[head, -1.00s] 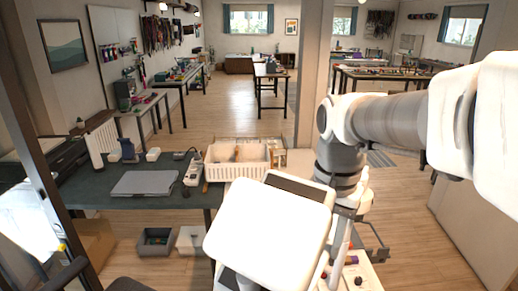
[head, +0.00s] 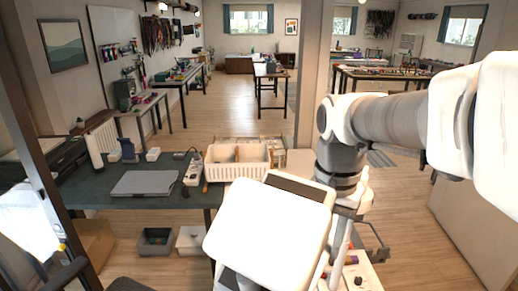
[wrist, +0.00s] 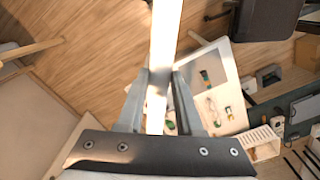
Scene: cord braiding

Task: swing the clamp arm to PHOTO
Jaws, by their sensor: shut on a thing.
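In the wrist view my gripper (wrist: 161,80) is shut on a long pale bar (wrist: 165,35), which I take to be the clamp arm. The bar runs from between the two grey fingers up to the top edge of the picture. Its far end is out of view. No PHOTO mark can be read in either view. In the head view my own white body parts and arm cover much of the work spot, and the fingers cannot be made out there.
A white board (wrist: 228,68) with small parts lies below the bar in the wrist view, beside a dark padded thing (wrist: 268,18). In the head view a dark desk (head: 95,192) at left bears a closed grey laptop (head: 145,183) and a white basket (head: 237,172).

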